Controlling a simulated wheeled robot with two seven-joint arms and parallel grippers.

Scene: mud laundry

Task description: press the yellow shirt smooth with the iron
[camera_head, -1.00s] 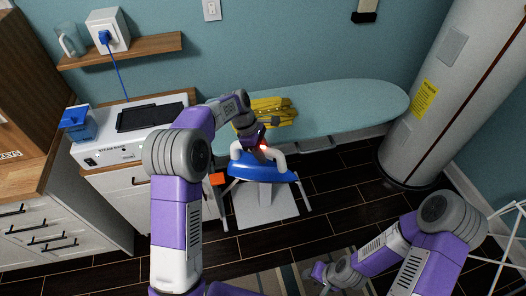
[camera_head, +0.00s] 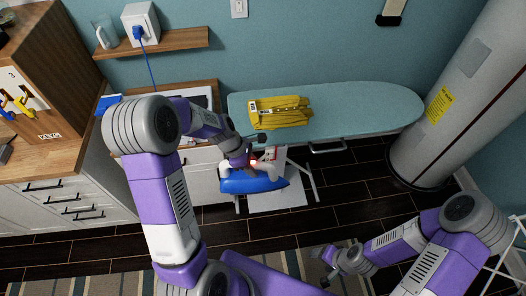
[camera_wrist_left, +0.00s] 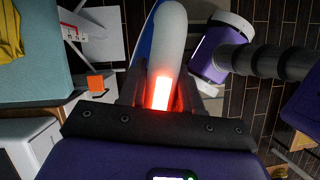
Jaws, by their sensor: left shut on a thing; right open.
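The yellow shirt (camera_head: 280,112) lies folded on the left part of the light blue ironing board (camera_head: 370,105). A corner of it also shows in the left wrist view (camera_wrist_left: 10,75). The blue and white iron (camera_head: 250,185) hangs in front of the board's near edge, below the shirt in the head view. My left gripper (camera_head: 252,165) is shut on the iron's white handle, which shows close up in the left wrist view (camera_wrist_left: 170,40). My right gripper (camera_head: 325,265) is open and empty, low over the floor at the right.
The steam base (camera_head: 205,98) stands on a white cabinet left of the board, partly hidden by my left arm. A wooden counter (camera_head: 60,150) is at far left, a tall white cylinder (camera_head: 445,95) at right. The right half of the board is clear.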

